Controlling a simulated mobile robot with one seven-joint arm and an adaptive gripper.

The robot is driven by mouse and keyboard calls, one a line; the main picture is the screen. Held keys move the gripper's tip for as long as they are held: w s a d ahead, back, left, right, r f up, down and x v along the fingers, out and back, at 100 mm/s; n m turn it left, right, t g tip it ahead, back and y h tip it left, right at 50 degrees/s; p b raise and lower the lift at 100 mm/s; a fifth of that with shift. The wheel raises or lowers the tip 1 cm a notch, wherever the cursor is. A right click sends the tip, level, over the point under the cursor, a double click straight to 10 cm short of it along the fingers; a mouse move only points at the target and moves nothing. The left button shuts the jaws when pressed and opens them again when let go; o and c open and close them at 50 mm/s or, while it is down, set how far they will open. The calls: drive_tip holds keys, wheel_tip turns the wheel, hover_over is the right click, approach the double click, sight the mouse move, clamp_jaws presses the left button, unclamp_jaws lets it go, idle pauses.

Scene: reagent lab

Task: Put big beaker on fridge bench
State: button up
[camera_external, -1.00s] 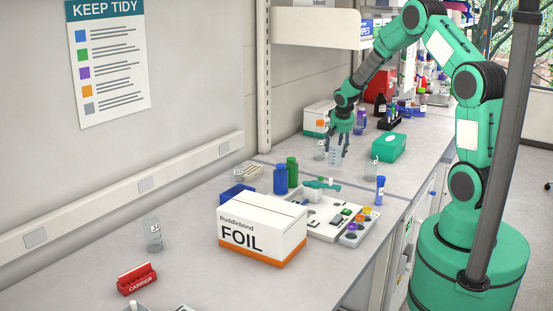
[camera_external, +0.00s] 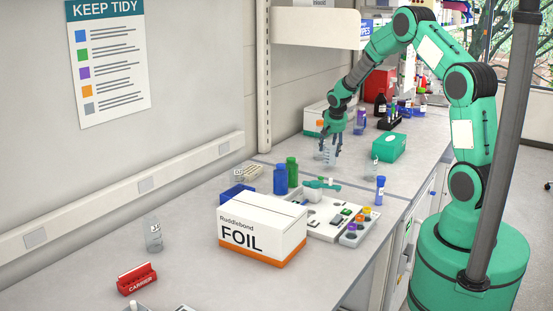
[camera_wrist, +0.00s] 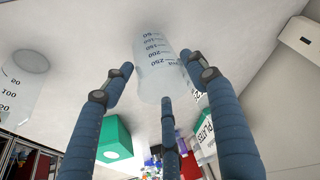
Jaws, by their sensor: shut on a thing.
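A clear beaker with dark graduation marks up to 250 (camera_wrist: 152,72) is between the fingers of my gripper in the wrist view. My gripper (camera_external: 331,146) is shut on this beaker (camera_external: 329,157) over the far bench. I cannot tell whether its base touches the bench. A second clear graduated vessel (camera_wrist: 18,85) stands at the left of the wrist view. A clear vessel (camera_external: 373,164) stands in front of the green box in the external view. The far bench section (camera_external: 345,178) lies beneath my gripper. No fridge is clearly visible.
A green box (camera_external: 390,147) stands right of my gripper, and a white box (camera_external: 312,122) behind it. Blue and green bottles (camera_external: 286,176), a tray of tools (camera_external: 328,218) and a foil box (camera_external: 262,230) stand nearer.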

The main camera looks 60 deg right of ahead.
drive_tip(key=shift+f, duration=1.25)
drive_tip(key=shift+f, duration=0.15)
drive_tip(key=o, duration=1)
drive_tip(key=shift+o, duration=0.2)
drive_tip(key=shift+r, duration=0.2)
drive_tip(key=v, duration=1.2)
drive_tip(key=shift+a, duration=0.1)
